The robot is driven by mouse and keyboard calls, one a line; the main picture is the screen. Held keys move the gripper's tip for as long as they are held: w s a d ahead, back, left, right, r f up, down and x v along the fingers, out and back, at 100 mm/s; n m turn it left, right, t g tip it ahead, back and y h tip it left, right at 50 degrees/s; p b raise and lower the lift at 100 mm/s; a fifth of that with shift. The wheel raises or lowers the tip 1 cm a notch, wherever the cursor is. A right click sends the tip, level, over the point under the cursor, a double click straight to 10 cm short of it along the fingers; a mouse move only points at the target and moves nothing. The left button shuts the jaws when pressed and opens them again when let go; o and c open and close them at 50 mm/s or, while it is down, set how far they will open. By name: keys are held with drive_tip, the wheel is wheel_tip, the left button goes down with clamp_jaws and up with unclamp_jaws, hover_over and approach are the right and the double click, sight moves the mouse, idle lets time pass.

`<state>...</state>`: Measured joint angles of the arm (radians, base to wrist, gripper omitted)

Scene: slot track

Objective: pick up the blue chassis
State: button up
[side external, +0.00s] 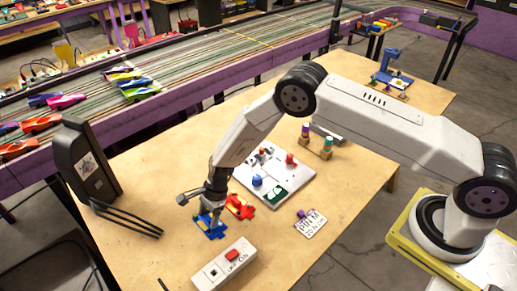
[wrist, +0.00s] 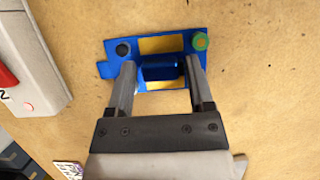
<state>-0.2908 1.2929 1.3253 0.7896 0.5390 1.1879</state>
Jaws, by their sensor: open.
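The blue chassis (side external: 207,229) lies on the wooden table, left of a red chassis (side external: 242,208). My gripper (wrist: 161,66) is open, with one finger on each side of the raised block. In the side view my gripper (side external: 211,211) points down right over the blue chassis. I cannot tell whether the fingers touch it.
A white switch box (side external: 226,267) with a red button stands close in front. A white board (side external: 290,184) with red and blue knobs lies behind to the right. A card marked PIN M (side external: 311,224) lies at right. A black stand (side external: 88,160) with prongs is at left.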

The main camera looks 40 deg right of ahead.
idle(0.4)
clamp_jaws()
drive_tip(key=shift+r, duration=0.15)
drive_tip(key=shift+r, duration=0.75)
drive_tip(key=s+d+r, duration=0.4)
drive_tip(key=s+r, duration=0.7)
drive_tip(key=s, duration=0.2)
drive_tip(key=shift+d, duration=0.4)
drive_tip(key=shift+s+r, duration=0.1)
